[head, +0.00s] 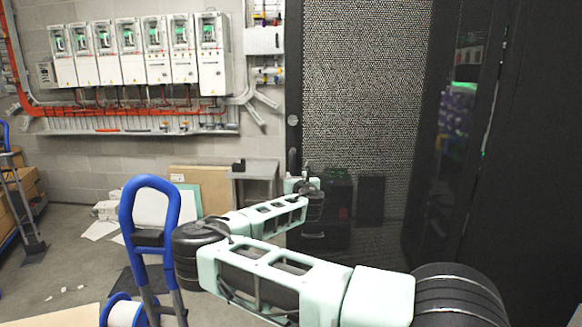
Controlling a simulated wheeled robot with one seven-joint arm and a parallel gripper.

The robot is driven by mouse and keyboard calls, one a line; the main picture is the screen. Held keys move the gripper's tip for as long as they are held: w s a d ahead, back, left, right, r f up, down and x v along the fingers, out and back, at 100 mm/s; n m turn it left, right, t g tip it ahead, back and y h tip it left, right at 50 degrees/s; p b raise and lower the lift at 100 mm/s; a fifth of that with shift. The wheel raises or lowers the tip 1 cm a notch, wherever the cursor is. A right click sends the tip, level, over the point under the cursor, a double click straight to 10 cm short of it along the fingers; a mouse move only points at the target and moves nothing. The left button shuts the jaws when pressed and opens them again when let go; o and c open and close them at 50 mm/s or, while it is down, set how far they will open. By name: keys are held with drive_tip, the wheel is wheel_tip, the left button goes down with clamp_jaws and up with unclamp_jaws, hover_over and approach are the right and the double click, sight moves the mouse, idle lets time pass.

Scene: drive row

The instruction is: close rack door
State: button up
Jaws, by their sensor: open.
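The rack door (365,85) is a tall black-framed panel with a fine perforated mesh, in the middle right of the head view. Its left frame edge carries a small round fitting (293,120) and what looks like a handle (292,160) below it. My gripper (307,172) is small in view, in front of the lower left part of the door, near that edge. It is open, with nothing seen between its fingers. I cannot tell whether it touches the door. My forearm and wrist hide part of the door's lower area. How far the door stands open is unclear.
Dark glossy rack panels (535,170) fill the right side. A blue-handled hand truck (127,215) stands at the left front, close to my elbow. A small grey table (255,172) stands behind my arm. White electrical boxes (130,52) line the wall.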

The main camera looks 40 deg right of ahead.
sight(293, 167)
drive_tip(key=p+x, duration=0.1)
drive_tip(key=x, duration=0.9)
drive_tip(key=shift+w+d+p, duration=0.2)
drive_tip(key=shift+d+p, duration=0.05)
drive_tip(key=shift+p, duration=0.05)
clamp_jaws()
drive_tip(key=shift+d, duration=0.1)
